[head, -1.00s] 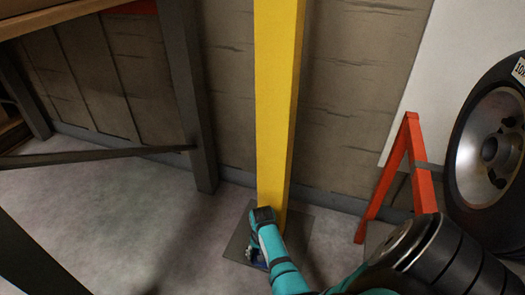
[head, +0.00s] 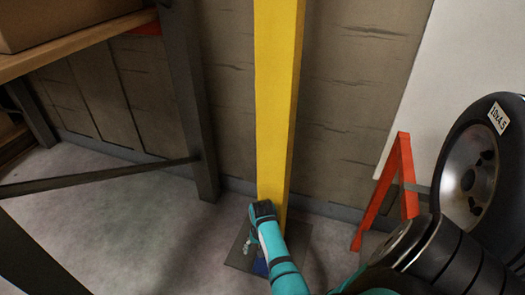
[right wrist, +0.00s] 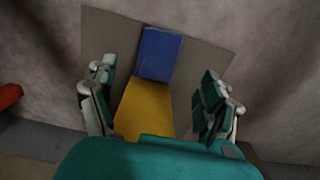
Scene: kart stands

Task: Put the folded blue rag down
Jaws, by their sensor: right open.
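The folded blue rag (right wrist: 160,55) lies on the grey base plate (right wrist: 113,35) at the foot of the yellow post (right wrist: 146,108). In the head view only a small part of the rag (head: 261,267) shows beside my right arm. My right gripper (right wrist: 158,72) is open, with its fingers apart on either side of the rag and post. No finger appears to touch the rag. In the head view the right gripper (head: 254,249) is low in front of the yellow post (head: 275,110), partly hidden by its own wrist. My left gripper is not in view.
A dark metal rack frame (head: 187,100) with a wooden shelf (head: 85,45) stands on the left. A red-orange stand (head: 384,190) and a wheel with a black tyre (head: 472,165) are on the right. Bare concrete floor (head: 130,215) lies left of the plate.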

